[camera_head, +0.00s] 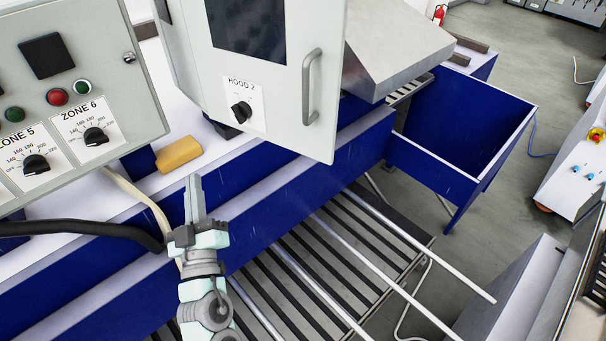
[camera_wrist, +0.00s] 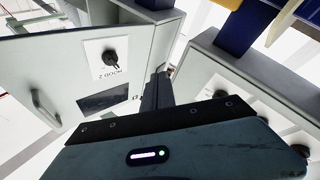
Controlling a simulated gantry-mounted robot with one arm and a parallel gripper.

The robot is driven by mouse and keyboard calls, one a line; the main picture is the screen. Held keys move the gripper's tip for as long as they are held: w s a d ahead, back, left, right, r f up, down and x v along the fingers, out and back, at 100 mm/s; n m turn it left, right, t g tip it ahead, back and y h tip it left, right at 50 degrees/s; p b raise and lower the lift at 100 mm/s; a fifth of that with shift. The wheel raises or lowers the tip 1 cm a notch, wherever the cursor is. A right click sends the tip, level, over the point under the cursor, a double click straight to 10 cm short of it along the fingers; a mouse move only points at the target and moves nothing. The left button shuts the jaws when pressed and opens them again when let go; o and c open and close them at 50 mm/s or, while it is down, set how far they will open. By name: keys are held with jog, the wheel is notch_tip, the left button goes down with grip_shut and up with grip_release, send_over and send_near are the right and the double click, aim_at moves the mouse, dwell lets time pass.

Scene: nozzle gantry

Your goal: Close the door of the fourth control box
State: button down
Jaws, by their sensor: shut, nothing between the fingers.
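A grey control box door labelled HOOD 2 (camera_head: 275,130) hangs at the upper middle of the head view, with a dark window, a black knob and a vertical grey handle (camera_head: 311,87) on its right side. In the wrist view the same door (camera_wrist: 60,75) shows at the left, upside down, with its handle at the far left. It appears to stand open at an angle. My gripper (camera_head: 193,188) is shut and empty, below and left of the door in the head view. In the wrist view its fingers (camera_wrist: 157,90) point up between the door and the neighbouring panel, apparently without holding anything.
A panel with ZONE 5 and ZONE 6 knobs (camera_head: 75,90) stands left of the door. A yellow block (camera_head: 178,154) lies on the white ledge. A blue bin (camera_head: 465,125) and long metal rods (camera_head: 385,275) are at the right. A black hose runs beside my arm.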

jog(key=s+d+r+m+g+h+b, duration=0.1)
jog(key=s+d+r+m+h+b, duration=0.15)
jog(key=d+m+h, duration=0.55)
jog(key=m+g+h, duration=0.5)
jog(key=m+h, duration=0.1)
send_near(311, 157)
jog(key=p+x, duration=0.4)
jog(key=x, duration=0.1)
jog(key=shift+w+d+f, duration=0.1)
jog(key=shift+w, duration=0.15)
jog(key=shift+w+d+f, duration=0.1)
jog(key=shift+w+d, duration=0.1)
jog(key=shift+w, duration=0.45)
